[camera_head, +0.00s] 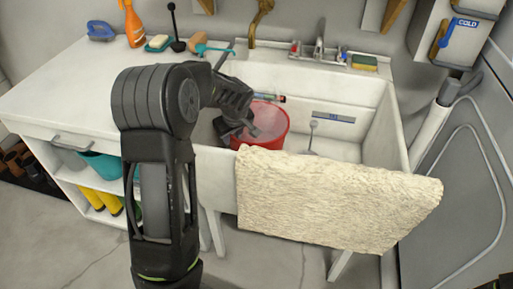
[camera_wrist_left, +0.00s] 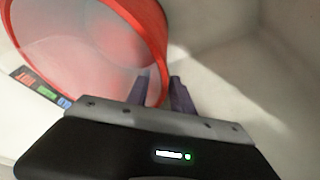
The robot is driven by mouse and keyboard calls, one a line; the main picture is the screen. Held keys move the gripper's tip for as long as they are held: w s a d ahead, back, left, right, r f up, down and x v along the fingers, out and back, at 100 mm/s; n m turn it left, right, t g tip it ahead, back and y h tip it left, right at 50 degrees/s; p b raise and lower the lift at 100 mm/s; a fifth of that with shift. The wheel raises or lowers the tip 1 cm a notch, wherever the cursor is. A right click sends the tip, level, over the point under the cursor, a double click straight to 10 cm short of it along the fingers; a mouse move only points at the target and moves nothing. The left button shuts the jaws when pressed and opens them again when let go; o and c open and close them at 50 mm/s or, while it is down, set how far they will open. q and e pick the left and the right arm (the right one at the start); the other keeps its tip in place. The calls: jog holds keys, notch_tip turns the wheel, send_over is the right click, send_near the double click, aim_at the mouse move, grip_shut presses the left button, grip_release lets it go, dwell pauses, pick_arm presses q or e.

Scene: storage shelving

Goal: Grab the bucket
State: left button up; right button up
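The red bucket (camera_head: 270,127) stands in the left part of the white sink, with its mouth up. My left gripper (camera_head: 236,129) is at the bucket's left rim, reaching down from above. In the left wrist view, the bucket (camera_wrist_left: 154,25) fills the upper left. The two dark fingers of the left gripper (camera_wrist_left: 162,92) lie on either side of the bucket's wall, with a gap between them. Whether either finger touches the wall is not clear. The bucket's lower part is hidden by the sink front and towel. My right gripper is not in view.
A cream towel (camera_head: 330,198) hangs over the sink's front edge. The tap (camera_head: 319,48) and a yellow-green sponge (camera_head: 364,62) are at the sink's back. An orange spray bottle (camera_head: 133,25) stands on the left counter. The sink's right part is mostly clear.

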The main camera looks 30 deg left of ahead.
aim_at(232, 139)
pick_arm(q)
jog(key=b+x, duration=0.1)
jog(key=x, duration=0.4)
jog(key=shift+w+a, duration=0.15)
dwell(0.6)
grip_shut()
dwell(1.3)
